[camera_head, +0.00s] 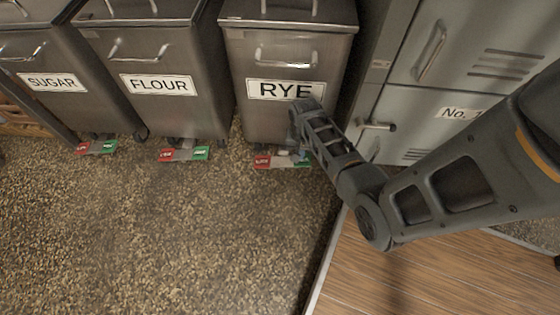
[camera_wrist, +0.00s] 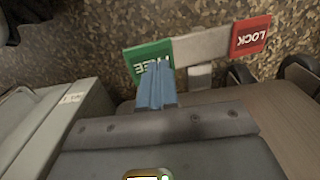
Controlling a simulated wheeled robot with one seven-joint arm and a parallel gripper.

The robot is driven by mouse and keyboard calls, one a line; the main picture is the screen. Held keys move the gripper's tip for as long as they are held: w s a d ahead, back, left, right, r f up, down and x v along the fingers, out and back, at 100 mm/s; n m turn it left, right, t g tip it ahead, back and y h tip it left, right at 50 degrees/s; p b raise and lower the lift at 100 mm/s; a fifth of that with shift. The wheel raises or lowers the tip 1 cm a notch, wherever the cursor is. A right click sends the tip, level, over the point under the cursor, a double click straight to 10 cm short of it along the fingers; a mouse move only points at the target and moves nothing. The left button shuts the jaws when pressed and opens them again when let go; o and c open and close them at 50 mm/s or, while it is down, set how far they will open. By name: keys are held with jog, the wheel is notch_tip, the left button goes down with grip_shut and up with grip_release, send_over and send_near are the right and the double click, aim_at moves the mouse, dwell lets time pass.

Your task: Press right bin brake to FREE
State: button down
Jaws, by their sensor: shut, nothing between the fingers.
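The right bin, marked RYE (camera_head: 262,122), is a grey metal bin on the floor. Its brake pedal has a red end (camera_head: 262,162) at left and a green end (camera_head: 303,163) at right, partly hidden by my arm. In the wrist view, the green FREE plate (camera_wrist: 143,54) and red LOCK plate (camera_wrist: 250,36) sit on a pale bar (camera_wrist: 203,44). My gripper (camera_wrist: 156,70) is shut and empty, its blue-grey fingertips overlapping the FREE plate. I cannot tell whether they touch it or how the pedal is tilted.
Bins marked FLOUR (camera_head: 158,100) and SUGAR (camera_head: 58,95) stand to the left, each with its own red and green pedal. Grey lockers (camera_head: 440,95) stand close on the right. The speckled floor (camera_head: 170,240) in front is clear.

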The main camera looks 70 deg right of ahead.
jog(key=shift+f+b, duration=1.15)
jog(key=shift+f, duration=0.55)
dwell(0.8)
jog(key=shift+r, duration=0.1)
notch_tip(320, 180, up, 7)
jog(key=p, duration=0.7)
jog(key=shift+p, duration=0.35)
dwell(0.4)
